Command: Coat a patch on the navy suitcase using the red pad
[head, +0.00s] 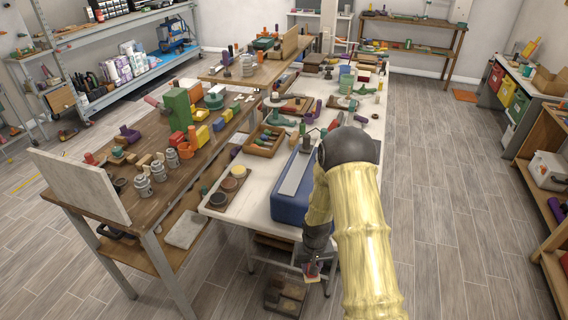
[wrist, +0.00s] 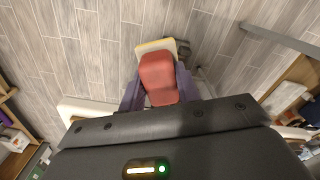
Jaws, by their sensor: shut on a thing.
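The navy suitcase (head: 288,207) lies at the near end of the white-topped table, with a grey strip along its top. My arm hides its right part. My gripper (head: 313,267) is beyond the table's near edge, low and apart from the suitcase. In the wrist view my gripper (wrist: 160,92) has its purple fingers shut on the red pad (wrist: 158,76). The pad has a pale yellow-edged face at its far end. It shows only small in the head view (head: 312,279).
A tray with round pots (head: 229,185) stands left of the suitcase. A wooden box of coloured items (head: 264,141) sits behind it. A brown wooden table (head: 75,190) with cans and blocks is at left. Open floor (head: 450,220) lies to the right.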

